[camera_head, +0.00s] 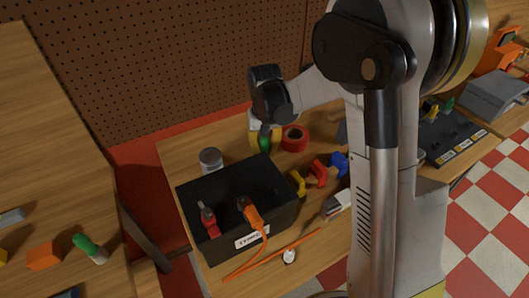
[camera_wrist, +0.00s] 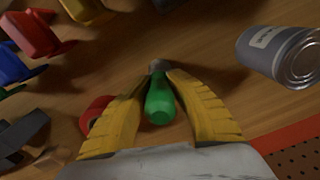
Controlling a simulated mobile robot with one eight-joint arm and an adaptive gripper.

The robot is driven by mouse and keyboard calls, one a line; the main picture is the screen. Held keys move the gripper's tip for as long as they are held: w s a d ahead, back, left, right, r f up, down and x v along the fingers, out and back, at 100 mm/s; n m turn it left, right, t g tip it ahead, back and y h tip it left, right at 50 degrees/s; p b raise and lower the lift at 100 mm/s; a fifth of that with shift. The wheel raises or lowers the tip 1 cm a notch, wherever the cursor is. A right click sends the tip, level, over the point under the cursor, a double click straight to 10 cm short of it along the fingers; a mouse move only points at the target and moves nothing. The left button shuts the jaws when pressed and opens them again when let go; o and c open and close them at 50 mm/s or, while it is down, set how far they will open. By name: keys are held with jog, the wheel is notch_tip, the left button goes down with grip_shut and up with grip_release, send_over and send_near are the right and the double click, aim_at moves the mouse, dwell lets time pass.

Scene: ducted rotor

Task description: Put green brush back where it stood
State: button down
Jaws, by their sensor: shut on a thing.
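My gripper (camera_wrist: 158,74) has its yellow fingers closed around the green brush (camera_wrist: 160,102). The brush's green handle end points toward the wrist camera, and its grey far end lies between the fingertips. In the head view, the brush (camera_head: 264,143) shows as a small green piece under my gripper (camera_head: 265,135), between the grey can and the red tape roll. The brush's lower end is hidden there, and I cannot tell whether it touches the table.
A grey can (camera_head: 210,160) stands left of my gripper and a red tape roll (camera_head: 294,138) lies to its right. A black battery (camera_head: 235,205) with clamps stands in front. Yellow (camera_head: 297,182), red (camera_head: 318,173) and blue (camera_head: 338,164) clamps lie right of it.

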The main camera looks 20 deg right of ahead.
jog(key=c, duration=1.4)
grip_release()
jog(key=shift+f, duration=0.1)
jog(key=shift+o, duration=0.2)
